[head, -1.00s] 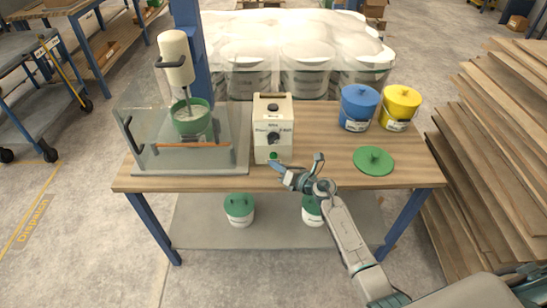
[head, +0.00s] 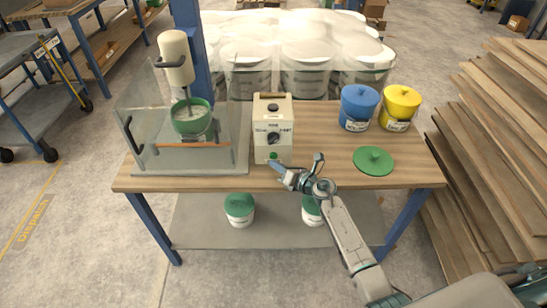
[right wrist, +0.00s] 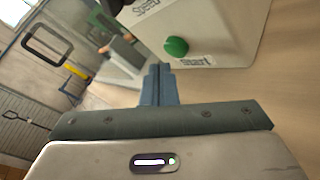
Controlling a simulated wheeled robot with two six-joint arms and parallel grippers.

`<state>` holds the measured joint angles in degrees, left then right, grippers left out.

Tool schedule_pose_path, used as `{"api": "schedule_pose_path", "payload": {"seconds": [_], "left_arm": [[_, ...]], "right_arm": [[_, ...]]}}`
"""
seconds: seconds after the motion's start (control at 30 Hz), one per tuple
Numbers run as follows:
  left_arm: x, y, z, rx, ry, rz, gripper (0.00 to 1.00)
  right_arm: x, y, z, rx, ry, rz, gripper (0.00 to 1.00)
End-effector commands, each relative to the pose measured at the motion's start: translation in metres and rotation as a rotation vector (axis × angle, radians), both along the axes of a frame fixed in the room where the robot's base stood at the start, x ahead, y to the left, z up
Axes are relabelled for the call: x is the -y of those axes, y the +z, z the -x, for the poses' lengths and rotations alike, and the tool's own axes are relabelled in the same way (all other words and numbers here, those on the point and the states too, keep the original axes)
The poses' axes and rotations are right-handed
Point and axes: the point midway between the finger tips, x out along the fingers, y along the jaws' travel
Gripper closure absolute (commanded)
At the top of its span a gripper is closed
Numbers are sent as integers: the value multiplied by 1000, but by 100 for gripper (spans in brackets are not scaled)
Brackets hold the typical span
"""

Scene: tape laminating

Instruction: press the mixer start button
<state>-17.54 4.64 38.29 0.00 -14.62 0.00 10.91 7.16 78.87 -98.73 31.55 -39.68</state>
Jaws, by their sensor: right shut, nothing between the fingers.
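The mixer control box (head: 273,128) is a cream-white box on the wooden table, with a dark knob on its front. Its green start button (head: 273,155) is low on the front face. In the right wrist view the round green button (right wrist: 176,47) sits beside the word "Start". My right gripper (head: 272,164) is shut and empty, just in front of the box near the button. In the right wrist view its fingertips (right wrist: 158,70) point toward the box, below and left of the button, seemingly apart from it. The mixer (head: 176,60) stands over a green bucket (head: 191,118). My left gripper is out of view.
A clear guard (head: 132,120) surrounds the mixer's bucket on the left. A blue bucket (head: 358,107), a yellow bucket (head: 400,107) and a green lid (head: 373,160) are on the table's right. Stacked boards (head: 500,140) stand right of the table (head: 330,178).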

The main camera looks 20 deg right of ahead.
Motion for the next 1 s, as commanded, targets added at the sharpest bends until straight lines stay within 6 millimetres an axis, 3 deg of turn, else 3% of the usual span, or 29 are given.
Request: {"api": "schedule_pose_path", "payload": {"seconds": [1.0], "left_arm": [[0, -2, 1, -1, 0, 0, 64]], "right_arm": [[3, 0, -8, 0, 0, 0, 100]]}}
